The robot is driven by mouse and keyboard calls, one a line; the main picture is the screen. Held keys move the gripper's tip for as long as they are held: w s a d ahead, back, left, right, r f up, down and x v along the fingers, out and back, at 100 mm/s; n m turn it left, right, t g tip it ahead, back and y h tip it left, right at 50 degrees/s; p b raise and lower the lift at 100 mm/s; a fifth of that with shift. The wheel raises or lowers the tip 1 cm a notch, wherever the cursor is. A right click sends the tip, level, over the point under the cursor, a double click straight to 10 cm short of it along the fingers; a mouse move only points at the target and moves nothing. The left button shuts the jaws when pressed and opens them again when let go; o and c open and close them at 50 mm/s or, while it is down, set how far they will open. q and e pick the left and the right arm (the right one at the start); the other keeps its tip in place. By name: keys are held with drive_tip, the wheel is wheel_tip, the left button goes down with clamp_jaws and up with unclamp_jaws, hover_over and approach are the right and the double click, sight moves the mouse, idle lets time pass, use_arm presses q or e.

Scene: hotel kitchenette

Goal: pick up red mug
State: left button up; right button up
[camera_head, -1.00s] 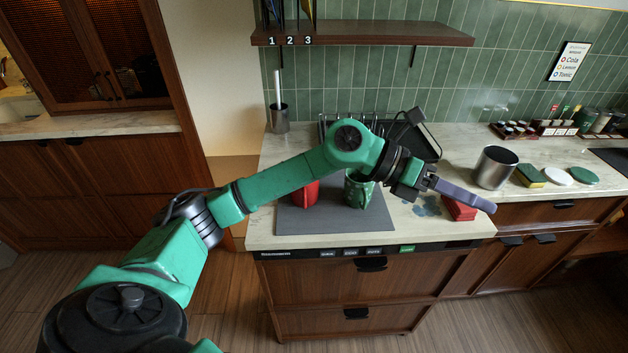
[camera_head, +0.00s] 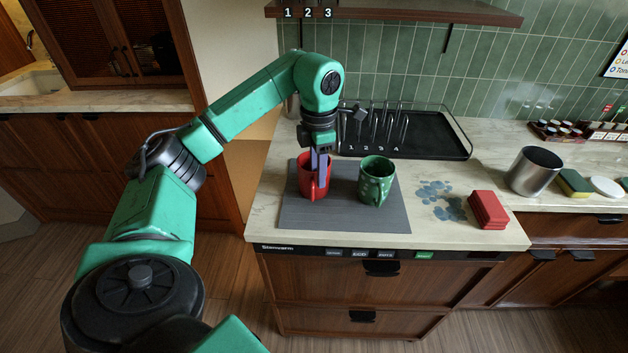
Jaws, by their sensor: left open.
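The red mug (camera_head: 306,186) stands upright on the left part of a dark grey mat (camera_head: 345,219) on the counter, its handle toward me. My left gripper (camera_head: 319,172) points down at the red mug, with its purple-grey fingers at the mug's right side and over its rim. It is open; whether a finger is inside the mug or touches it I cannot tell. A green patterned mug (camera_head: 375,182) stands on the same mat to the right, apart from the gripper. My right gripper is not in view.
A black rack tray (camera_head: 440,148) with numbered slots stands behind the mat. To the right are a blue-grey spill (camera_head: 441,198), folded red cloths (camera_head: 488,209), a metal canister (camera_head: 534,171) and a sponge (camera_head: 573,183). A shelf (camera_head: 430,15) hangs above.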

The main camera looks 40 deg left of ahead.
sight(318, 198)
use_arm(q)
wheel_tip(318, 198, down, 3)
drive_tip(key=shift+d+f, duration=0.15)
drive_tip(key=shift+f, duration=0.05)
clamp_jaws()
idle(1.2)
